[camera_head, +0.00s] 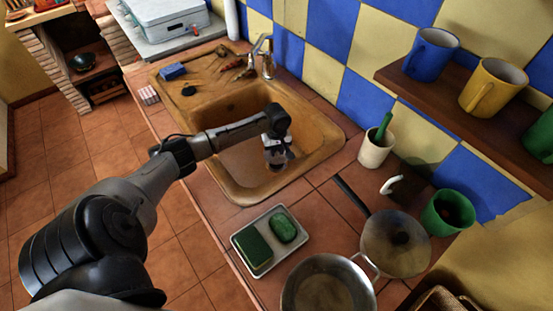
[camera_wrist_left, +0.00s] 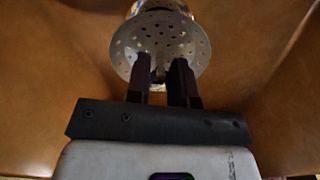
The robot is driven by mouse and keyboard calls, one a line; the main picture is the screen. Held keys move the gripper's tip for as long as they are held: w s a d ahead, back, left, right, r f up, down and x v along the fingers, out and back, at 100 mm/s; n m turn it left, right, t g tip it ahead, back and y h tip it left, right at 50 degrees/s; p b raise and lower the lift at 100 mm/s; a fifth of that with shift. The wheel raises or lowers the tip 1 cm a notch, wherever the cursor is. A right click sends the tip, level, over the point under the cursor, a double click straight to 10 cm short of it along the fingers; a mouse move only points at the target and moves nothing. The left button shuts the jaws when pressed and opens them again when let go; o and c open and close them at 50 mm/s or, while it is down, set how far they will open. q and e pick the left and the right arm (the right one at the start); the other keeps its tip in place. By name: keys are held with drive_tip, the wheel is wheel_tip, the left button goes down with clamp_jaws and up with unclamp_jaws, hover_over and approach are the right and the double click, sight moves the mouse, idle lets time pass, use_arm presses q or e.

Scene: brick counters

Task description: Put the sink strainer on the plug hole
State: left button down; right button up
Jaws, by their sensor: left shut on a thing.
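The sink strainer (camera_wrist_left: 160,40) is a shiny metal disc with small holes, seen in the left wrist view. My left gripper (camera_wrist_left: 166,75) is shut on it, with both dark fingertips at the disc's near side. The strainer cannot be made out clearly there. I cannot make out the plug hole in either view, and I cannot tell whether the strainer touches the basin. My right gripper is not in view.
A tap (camera_head: 264,58) stands behind the sink. A blue sponge (camera_head: 172,71) and a dark round item (camera_head: 188,91) lie on the drainer. A tray (camera_head: 241,244) with green items, a white pot (camera_head: 374,152) and pans (camera_head: 328,288) stand nearby. Mugs (camera_head: 493,86) stand on a shelf.

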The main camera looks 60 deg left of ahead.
sight(277, 155)
use_arm(q)
wheel_tip(277, 155, down, 5)
drive_tip(key=shift+r+b, duration=0.1)
drive_tip(key=shift+b, duration=0.8)
drive_tip(key=shift+r, duration=0.1)
drive_tip(key=c, duration=1)
unclamp_jaws()
drive_tip(key=shift+r, duration=0.15)
wheel_tip(277, 155, up, 12)
drive_tip(key=p, duration=0.4)
